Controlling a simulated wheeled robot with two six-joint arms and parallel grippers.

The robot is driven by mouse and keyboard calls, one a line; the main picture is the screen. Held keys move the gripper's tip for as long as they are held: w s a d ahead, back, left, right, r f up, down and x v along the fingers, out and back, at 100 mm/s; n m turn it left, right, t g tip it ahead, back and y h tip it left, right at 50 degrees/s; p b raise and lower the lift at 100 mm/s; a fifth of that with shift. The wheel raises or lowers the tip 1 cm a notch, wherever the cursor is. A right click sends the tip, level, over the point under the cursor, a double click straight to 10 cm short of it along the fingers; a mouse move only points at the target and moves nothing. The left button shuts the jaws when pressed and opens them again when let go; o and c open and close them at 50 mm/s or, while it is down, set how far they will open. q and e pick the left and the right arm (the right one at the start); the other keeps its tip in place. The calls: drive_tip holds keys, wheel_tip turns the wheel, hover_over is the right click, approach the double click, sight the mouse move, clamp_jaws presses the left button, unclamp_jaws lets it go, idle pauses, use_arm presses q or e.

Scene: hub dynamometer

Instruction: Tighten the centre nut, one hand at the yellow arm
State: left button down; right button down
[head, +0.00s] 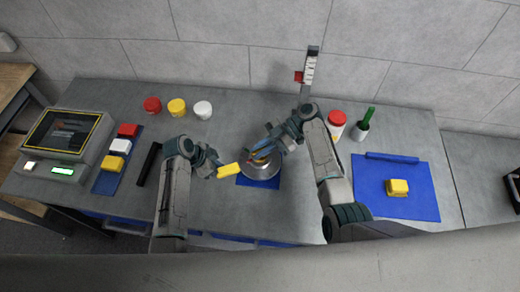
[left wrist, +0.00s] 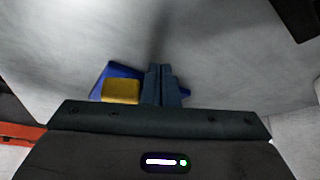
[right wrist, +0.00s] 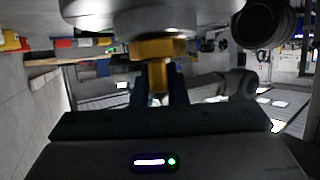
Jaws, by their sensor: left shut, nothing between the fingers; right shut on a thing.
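The metal hub (head: 262,168) sits on a small blue mat in the middle of the bench. The yellow arm (head: 228,170) sticks out from its left side. My left gripper (head: 218,163) is shut and empty beside the yellow arm; I cannot tell whether they touch. The left wrist view shows its closed fingers (left wrist: 160,72) with a yellow block (left wrist: 121,91) beside them. My right gripper (head: 266,153) is over the hub. In the right wrist view its fingers (right wrist: 158,80) are shut on the brass centre nut (right wrist: 158,48), under the pale round hub body.
A console (head: 65,143) and a blue strip with red, white and yellow blocks (head: 114,162) stand at left. Three jars (head: 177,107) stand at the back. A red-capped bottle (head: 336,124), a green-necked bottle (head: 363,125) and a blue mat (head: 420,195) with a yellow block lie right.

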drive_tip(key=shift+m+t, duration=0.4)
drive_tip(key=shift+t, duration=0.1)
drive_tip(key=m+t, duration=0.5)
drive_tip(key=t, duration=0.1)
drive_tip(key=shift+s+y, duration=0.1)
drive_tip(key=shift+y, duration=0.3)
drive_tip(key=m+t+h, duration=0.1)
drive_tip(key=m+t, duration=0.2)
drive_tip(key=t, duration=0.1)
drive_tip(key=shift+m, duration=0.4)
drive_tip(key=shift+m+t+h, duration=1)
drive_tip(key=shift+m+t, duration=0.5)
drive_tip(key=shift+t, duration=0.1)
drive_tip(key=c, duration=1.4)
unclamp_jaws()
drive_tip(key=shift+c, duration=0.2)
